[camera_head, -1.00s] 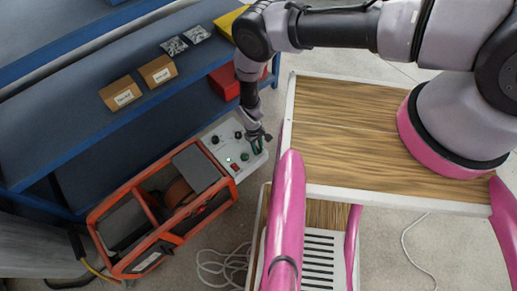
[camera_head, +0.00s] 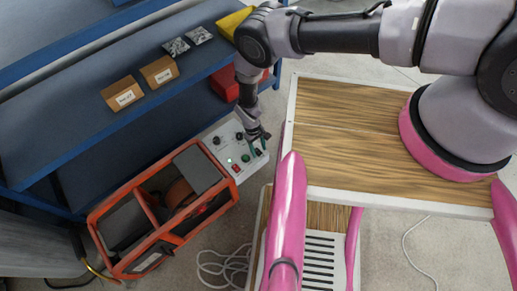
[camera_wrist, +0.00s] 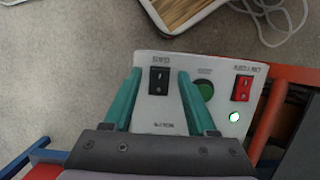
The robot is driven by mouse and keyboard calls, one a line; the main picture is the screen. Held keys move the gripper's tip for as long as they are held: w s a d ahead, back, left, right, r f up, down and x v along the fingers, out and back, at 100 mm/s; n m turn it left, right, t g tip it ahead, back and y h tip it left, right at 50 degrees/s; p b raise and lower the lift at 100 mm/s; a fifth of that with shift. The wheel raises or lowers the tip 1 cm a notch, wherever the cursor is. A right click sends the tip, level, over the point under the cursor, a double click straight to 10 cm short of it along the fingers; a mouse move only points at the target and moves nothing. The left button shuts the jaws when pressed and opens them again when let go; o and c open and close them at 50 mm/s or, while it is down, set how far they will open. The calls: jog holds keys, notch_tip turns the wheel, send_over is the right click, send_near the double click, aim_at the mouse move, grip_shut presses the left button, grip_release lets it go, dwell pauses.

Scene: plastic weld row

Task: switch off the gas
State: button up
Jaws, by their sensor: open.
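The grey control panel (camera_wrist: 150,120) on the end of the orange-framed machine (camera_head: 225,189) fills the middle of the wrist view. It carries a black rocker switch (camera_wrist: 158,80), a green round button (camera_wrist: 205,91), a red rocker switch (camera_wrist: 241,88) and a lit green lamp (camera_wrist: 234,116). Contact is unclear.
A blue shelf (camera_head: 70,140) with two cardboard boxes (camera_head: 140,82) stands behind the machine. A red box (camera_head: 223,83) sits near my arm. A white cable (camera_head: 222,265) lies on the floor in front of the machine.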

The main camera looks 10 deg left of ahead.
jog(key=v, duration=1)
jog(key=shift+r, duration=0.35)
jog(key=shift+w+a, duration=0.1)
